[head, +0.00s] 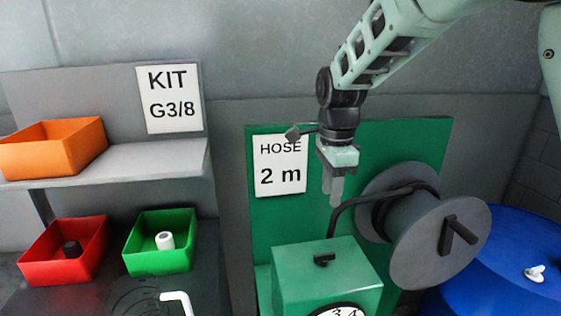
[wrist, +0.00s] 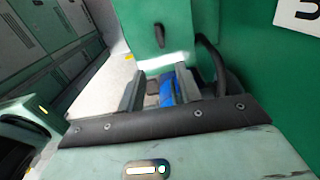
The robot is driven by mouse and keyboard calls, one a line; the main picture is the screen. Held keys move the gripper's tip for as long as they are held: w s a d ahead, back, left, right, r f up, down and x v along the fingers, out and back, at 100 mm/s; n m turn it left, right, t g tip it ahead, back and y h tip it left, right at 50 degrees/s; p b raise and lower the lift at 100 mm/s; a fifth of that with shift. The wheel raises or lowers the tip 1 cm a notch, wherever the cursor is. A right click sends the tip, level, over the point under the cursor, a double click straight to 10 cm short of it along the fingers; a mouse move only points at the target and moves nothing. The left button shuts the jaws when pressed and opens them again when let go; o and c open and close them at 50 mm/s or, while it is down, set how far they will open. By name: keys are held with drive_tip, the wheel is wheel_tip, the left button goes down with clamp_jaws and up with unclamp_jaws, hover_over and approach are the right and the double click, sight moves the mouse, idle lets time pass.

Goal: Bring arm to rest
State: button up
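My gripper (head: 333,192) hangs fingers-down from my arm, in front of the green panel (head: 415,145) and above the green box (head: 325,275). In the wrist view my gripper (wrist: 160,88) has its two fingers apart. A gap shows between them, with grey and blue background and nothing held. The green box also shows beyond the fingertips in the wrist view (wrist: 155,25). A dark hose (head: 340,215) runs from the grey reel (head: 445,250) down behind the box's top. The hose looks apart from my fingers.
On the left, a shelf (head: 130,160) holds an orange bin (head: 60,150). Below are a red bin (head: 45,265) with a dark fitting and a green bin (head: 150,260) with a white fitting. A blue drum (head: 520,260) stands right of the reel. Signs read "KIT G3/8" and "HOSE 2 m".

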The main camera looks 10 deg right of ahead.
drive_tip(key=s+a+f+n+b, duration=0.2)
drive_tip(key=s+f+n, duration=0.2)
drive_tip(key=s+n, duration=0.4)
drive_tip(key=s+a+f+n+b, duration=0.2)
drive_tip(key=s+f+n+b, duration=0.1)
drive_tip(key=s+n, duration=0.6)
drive_tip(key=s+a+f+n+b, duration=0.2)
drive_tip(key=s+f+n, duration=0.3)
drive_tip(key=s+n, duration=0.4)
drive_tip(key=shift+s+a+y+b, duration=0.3)
drive_tip(key=shift+s+a+b, duration=0.05)
drive_tip(key=shift+s+b, duration=0.45)
drive_tip(key=shift+f, duration=0.1)
